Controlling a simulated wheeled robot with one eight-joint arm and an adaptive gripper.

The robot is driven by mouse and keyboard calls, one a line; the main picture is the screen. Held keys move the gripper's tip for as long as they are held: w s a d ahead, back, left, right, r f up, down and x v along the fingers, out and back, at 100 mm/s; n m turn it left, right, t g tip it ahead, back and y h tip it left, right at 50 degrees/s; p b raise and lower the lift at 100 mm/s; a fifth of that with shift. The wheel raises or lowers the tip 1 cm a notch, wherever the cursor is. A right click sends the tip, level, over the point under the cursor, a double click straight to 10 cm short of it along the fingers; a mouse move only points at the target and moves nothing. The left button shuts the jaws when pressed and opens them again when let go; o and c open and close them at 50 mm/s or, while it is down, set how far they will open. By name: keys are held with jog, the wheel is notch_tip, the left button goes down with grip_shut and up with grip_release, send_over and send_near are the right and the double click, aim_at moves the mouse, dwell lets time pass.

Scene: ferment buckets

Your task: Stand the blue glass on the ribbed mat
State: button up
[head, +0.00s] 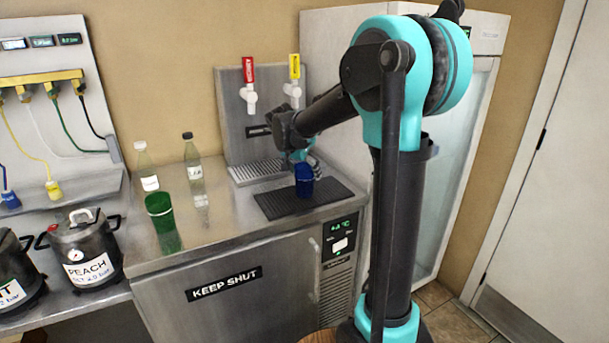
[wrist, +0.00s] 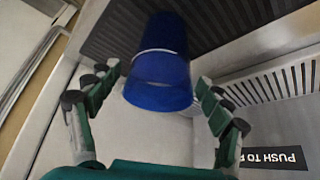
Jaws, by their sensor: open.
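The blue glass (head: 304,181) stands upright on the dark ribbed mat (head: 277,207), near its back edge. In the wrist view the blue glass (wrist: 160,88) is between my fingers, with its base against the ribbed mat (wrist: 105,30). My gripper (head: 303,158) is just behind and above the glass in the head view. In the wrist view my gripper (wrist: 158,77) is open, with a gap between each finger and the glass. The gripper's fingers are partly hidden by the glass and arm in the head view.
A drip tray (head: 257,172) with a tap panel (head: 265,110) stands behind the mat. A green glass (head: 159,212) and two clear bottles (head: 146,168) (head: 193,158) stand on the counter to the left. The counter between the green glass and mat is clear.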

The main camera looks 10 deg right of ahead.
jog(key=v, duration=1.1)
jog(key=s+d+f+n+y, duration=0.1)
jog(key=s+d+f+n, duration=0.2)
jog(key=s+f, duration=0.9)
jog(key=s+d+f+n+y, duration=0.2)
jog(key=s+d+f+n, duration=0.2)
jog(key=s+f, duration=0.9)
jog(key=shift+s+d+n+g+y, duration=0.3)
jog(key=shift+s+d, duration=0.1)
jog(key=shift+s, duration=0.55)
